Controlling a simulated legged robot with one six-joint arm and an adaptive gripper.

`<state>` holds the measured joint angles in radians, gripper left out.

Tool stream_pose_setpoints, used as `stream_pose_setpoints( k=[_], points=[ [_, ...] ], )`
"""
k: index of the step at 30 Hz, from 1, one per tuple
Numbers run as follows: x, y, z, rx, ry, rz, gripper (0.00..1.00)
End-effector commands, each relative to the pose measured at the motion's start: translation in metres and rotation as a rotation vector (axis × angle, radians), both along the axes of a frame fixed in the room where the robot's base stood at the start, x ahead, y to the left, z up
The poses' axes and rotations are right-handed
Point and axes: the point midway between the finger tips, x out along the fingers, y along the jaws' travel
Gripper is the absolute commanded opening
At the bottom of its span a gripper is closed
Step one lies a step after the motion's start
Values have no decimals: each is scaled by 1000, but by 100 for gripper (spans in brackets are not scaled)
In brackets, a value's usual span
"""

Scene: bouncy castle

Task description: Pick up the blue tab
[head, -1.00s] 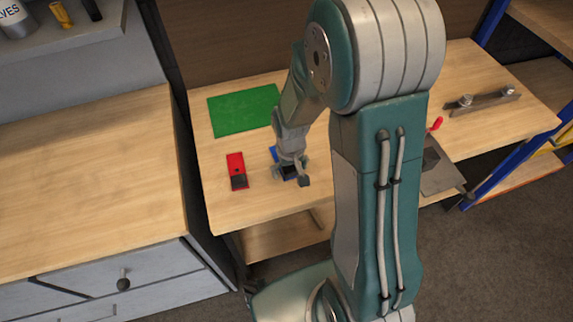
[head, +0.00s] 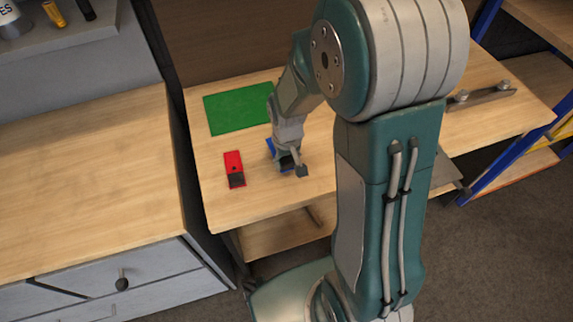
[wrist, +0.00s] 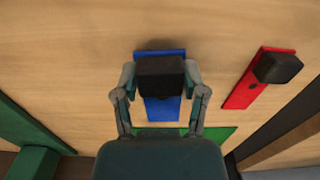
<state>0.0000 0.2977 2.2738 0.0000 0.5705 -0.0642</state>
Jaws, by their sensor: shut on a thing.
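The blue tab (wrist: 163,110) is a flat blue plate with a black block on top. In the wrist view it lies between the fingers of my gripper (wrist: 160,78), which are shut on the black block from both sides. In the head view only a bit of the blue tab (head: 270,147) shows beside my gripper (head: 286,163), which hides most of it. I cannot tell whether the tab touches the table or is slightly above it.
A red tab (head: 234,162) with a black block lies left of my gripper on the wooden table (head: 225,205). A green mat (head: 236,108) lies behind. A metal bar (head: 480,98) lies at the far right. A grey drawer cabinet (head: 100,290) stands to the left.

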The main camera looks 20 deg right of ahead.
Motion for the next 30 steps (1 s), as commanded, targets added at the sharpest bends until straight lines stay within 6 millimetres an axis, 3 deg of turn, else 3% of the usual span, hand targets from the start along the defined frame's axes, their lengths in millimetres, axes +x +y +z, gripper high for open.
stream_pose_setpoints(
  k=[16, 30],
  points=[
    [-49, -14, 63, 0, -5, -1, 9],
    [-108, -30, 90, -1, -3, -2, 9]
  ],
)
